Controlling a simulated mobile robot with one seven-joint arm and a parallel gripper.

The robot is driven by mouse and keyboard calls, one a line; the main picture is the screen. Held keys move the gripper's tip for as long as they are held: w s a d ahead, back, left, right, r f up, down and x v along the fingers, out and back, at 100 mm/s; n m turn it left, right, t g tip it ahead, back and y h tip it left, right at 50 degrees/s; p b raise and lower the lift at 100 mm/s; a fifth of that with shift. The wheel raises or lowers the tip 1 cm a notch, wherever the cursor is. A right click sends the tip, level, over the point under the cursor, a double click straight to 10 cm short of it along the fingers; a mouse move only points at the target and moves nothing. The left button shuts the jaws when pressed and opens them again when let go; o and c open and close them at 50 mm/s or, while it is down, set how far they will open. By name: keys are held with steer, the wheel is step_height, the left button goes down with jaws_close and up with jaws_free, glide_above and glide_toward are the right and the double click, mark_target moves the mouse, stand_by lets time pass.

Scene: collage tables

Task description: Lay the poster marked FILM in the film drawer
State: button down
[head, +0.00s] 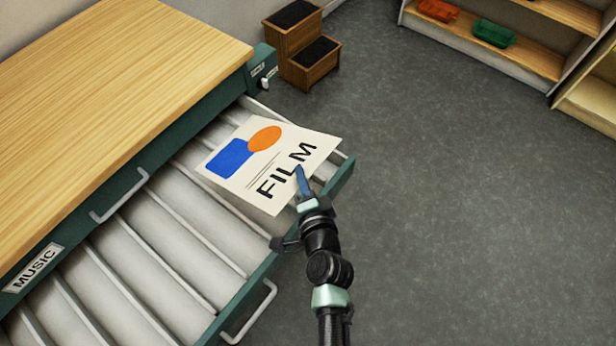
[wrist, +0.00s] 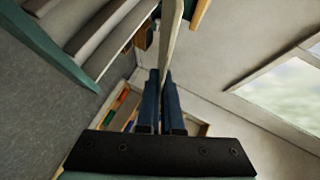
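The FILM poster (head: 262,160) is a cream sheet with a blue block, an orange oval and black FILM lettering. My gripper (head: 299,180) is shut on its near edge, by the lettering. In the wrist view the poster (wrist: 173,38) shows edge-on between the blue fingers (wrist: 161,100). A green-fronted drawer (head: 190,232) with pale slats is pulled out below it. The poster hangs over the drawer's far right end and looks apart from the slats. The drawer's own label is not in view.
The wood-topped cabinet (head: 100,90) has a MUSIC label (head: 36,267) above the open drawer. A brown step stool (head: 303,50) stands behind it. Shelves with an orange tray (head: 438,10) and a green tray (head: 493,33) are far right. The grey floor on the right is clear.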

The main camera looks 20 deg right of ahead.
steer(key=w+a+f+b, duration=0.3)
steer(key=w+f+b, duration=0.1)
steer(key=f, duration=0.4)
steer(key=shift+w+a+f+b, duration=0.2)
steer(key=shift+w+a+b, duration=0.05)
steer(key=shift+w+b, duration=0.15)
steer(key=c, duration=0.6)
jaws_free()
steer(key=shift+s, duration=0.1)
steer(key=s+d+r+b, duration=0.1)
steer(key=s+d+r, duration=0.2)
steer(key=s+d, duration=0.2)
steer(key=shift+v, duration=0.8)
steer(key=shift+r, duration=0.1)
step_height(320, 180, up, 6)
steer(key=s+d+p, duration=0.1)
steer(key=s+p, duration=0.1)
steer(key=p, duration=0.2)
steer(key=shift+d, duration=0.3)
